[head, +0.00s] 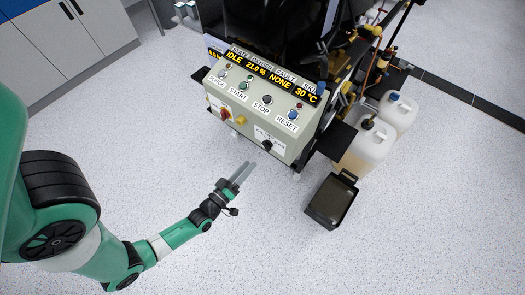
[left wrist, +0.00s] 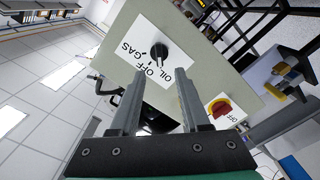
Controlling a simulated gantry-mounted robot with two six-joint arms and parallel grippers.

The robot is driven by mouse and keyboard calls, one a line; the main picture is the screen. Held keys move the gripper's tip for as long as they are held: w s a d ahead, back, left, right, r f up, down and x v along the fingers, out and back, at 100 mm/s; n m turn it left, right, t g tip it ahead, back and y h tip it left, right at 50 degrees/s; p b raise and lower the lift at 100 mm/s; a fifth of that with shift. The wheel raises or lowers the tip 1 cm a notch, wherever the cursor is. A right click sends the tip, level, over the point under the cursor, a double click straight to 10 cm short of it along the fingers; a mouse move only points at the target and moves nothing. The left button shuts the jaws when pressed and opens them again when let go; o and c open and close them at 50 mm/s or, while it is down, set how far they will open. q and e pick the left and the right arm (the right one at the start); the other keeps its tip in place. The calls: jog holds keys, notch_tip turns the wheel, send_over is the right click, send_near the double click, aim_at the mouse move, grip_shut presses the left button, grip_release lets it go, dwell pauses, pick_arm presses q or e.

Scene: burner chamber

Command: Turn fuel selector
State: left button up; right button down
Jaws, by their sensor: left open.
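The fuel selector is a black knob (left wrist: 159,51) on a white label reading GAS, OFF and OIL in the left wrist view. It also shows at the lower right of the control panel's front face in the head view (head: 267,145). Its pointer seems to face the OFF word, but it is small. My left gripper (head: 243,171) is open and empty, in front of and below the panel, apart from the knob. In the left wrist view its two fingers (left wrist: 158,76) point at the panel, with the knob just beyond and between their tips. My right gripper is not in view.
A red and yellow OFF switch (left wrist: 222,108) sits on the same panel face. Buttons and a display reading IDLE (head: 262,78) are above. Plastic canisters (head: 366,146) and a dark open tray (head: 331,201) stand at right. The floor around my left arm is clear.

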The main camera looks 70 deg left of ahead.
aim_at(265, 148)
pick_arm(q)
jog(key=b+x, duration=0.1)
jog(key=x, duration=0.7)
jog(key=shift+w+a+b, duration=0.1)
jog(key=shift+w+b, duration=0.15)
jog(key=shift+b, duration=0.05)
grip_shut()
